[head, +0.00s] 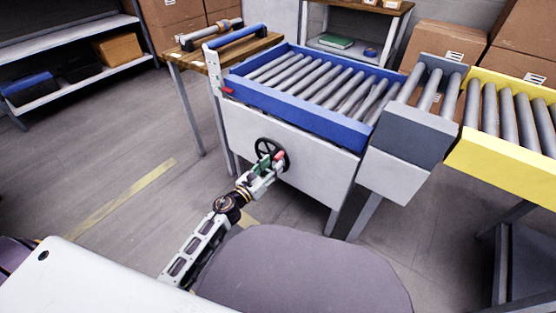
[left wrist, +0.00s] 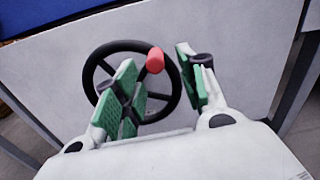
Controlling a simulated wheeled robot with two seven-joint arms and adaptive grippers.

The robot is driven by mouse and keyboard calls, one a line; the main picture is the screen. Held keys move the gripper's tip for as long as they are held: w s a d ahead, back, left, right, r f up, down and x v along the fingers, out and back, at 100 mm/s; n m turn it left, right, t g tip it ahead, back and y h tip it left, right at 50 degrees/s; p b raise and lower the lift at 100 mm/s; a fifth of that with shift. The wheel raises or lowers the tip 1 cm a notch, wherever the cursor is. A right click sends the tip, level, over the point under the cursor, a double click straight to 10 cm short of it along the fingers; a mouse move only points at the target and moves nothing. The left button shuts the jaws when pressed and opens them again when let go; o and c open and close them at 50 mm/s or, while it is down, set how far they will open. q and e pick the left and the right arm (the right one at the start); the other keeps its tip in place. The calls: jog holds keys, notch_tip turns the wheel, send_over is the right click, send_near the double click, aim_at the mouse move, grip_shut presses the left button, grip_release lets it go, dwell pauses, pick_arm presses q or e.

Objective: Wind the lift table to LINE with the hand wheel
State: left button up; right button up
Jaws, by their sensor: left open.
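The lift table has a blue frame (head: 310,122) with grey rollers and a pale front panel (head: 315,155). The black hand wheel (head: 262,143) is on that panel, and its red knob (head: 280,155) sticks out at the right. In the left wrist view the wheel (left wrist: 104,50) faces me, with the red knob (left wrist: 155,60) at its upper right. My left gripper (head: 267,165) is open in front of the wheel. Its green-padded fingers (left wrist: 156,62) appear on either side of the knob, with gaps; I cannot tell the depth. My right gripper is not in view.
A red pointer (head: 227,90) sits by a pale upright strip (head: 213,72) at the table's left corner; its marks are unreadable. A grey roller section (head: 410,130) and a yellow conveyor (head: 500,163) stand at the right. A wooden bench (head: 190,62) is behind left.

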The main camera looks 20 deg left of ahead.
aim_at(278, 159)
pick_arm(q)
jog(key=shift+x, duration=2.15)
grip_shut()
jog(key=shift+d, duration=0.1)
